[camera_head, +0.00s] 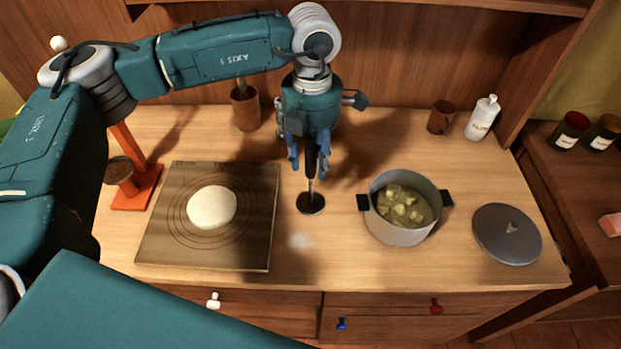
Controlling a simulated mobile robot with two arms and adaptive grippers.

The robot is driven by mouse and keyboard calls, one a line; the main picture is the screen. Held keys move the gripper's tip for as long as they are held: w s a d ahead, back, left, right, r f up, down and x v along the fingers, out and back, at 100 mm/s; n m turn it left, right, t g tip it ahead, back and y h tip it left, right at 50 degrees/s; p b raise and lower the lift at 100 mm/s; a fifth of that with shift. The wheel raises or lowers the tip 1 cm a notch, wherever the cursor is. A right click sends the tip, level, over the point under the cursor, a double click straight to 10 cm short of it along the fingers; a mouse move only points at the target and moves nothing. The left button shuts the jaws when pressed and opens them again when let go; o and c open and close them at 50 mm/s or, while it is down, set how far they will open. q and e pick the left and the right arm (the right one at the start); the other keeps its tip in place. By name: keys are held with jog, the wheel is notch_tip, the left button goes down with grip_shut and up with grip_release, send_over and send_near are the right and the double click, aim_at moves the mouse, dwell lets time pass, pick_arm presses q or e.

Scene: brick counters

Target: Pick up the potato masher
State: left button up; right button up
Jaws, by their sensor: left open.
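The potato masher (311,203) stands upright on the wooden counter, between the dough board and the pot. It has a black handle, a thin metal shaft and a dark round foot. My left gripper (309,166) is above it, pointing down. Its blue fingers are open, one on each side of the upper handle. I cannot tell whether they touch it. The top of the handle is hidden by the gripper. My right gripper is not in view.
A board (262,245) with round dough (212,207) lies left. A pot (400,236) of potato pieces stands right, beside its lid (507,234).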

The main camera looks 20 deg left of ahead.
aim_at(311, 175)
pick_arm(q)
jog(key=f+p, duration=0.2)
jog(key=f, duration=0.2)
jog(key=shift+s+f, duration=0.2)
jog(key=shift+f, duration=0.3)
grip_shut()
